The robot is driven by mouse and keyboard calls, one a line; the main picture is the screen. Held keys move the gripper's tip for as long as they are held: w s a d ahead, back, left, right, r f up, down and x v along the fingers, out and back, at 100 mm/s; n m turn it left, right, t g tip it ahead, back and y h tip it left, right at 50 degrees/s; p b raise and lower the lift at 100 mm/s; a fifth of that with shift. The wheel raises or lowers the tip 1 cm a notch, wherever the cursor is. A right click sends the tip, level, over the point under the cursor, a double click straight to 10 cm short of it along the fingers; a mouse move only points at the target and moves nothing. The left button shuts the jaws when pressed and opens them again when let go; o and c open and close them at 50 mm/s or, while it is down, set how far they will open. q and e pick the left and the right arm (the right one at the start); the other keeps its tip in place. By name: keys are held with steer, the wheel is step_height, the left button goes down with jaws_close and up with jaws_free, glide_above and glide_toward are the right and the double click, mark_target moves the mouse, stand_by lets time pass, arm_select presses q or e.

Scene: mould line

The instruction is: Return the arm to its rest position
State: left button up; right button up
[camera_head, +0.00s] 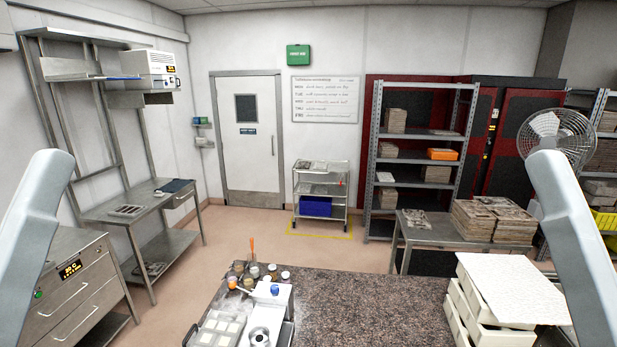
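My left arm shows as a grey link at the left edge, and my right arm as a grey link at the right edge.
A dark speckled worktop (378,308) lies below. Several small jars (254,271) and a white tray (217,329) stand at its left. White stacked boxes (486,322) stand at its right, near my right arm. The worktop's middle is clear. A steel table (432,234) stands behind.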

step_height(320, 180, down, 37)
steer(key=b, duration=3.7)
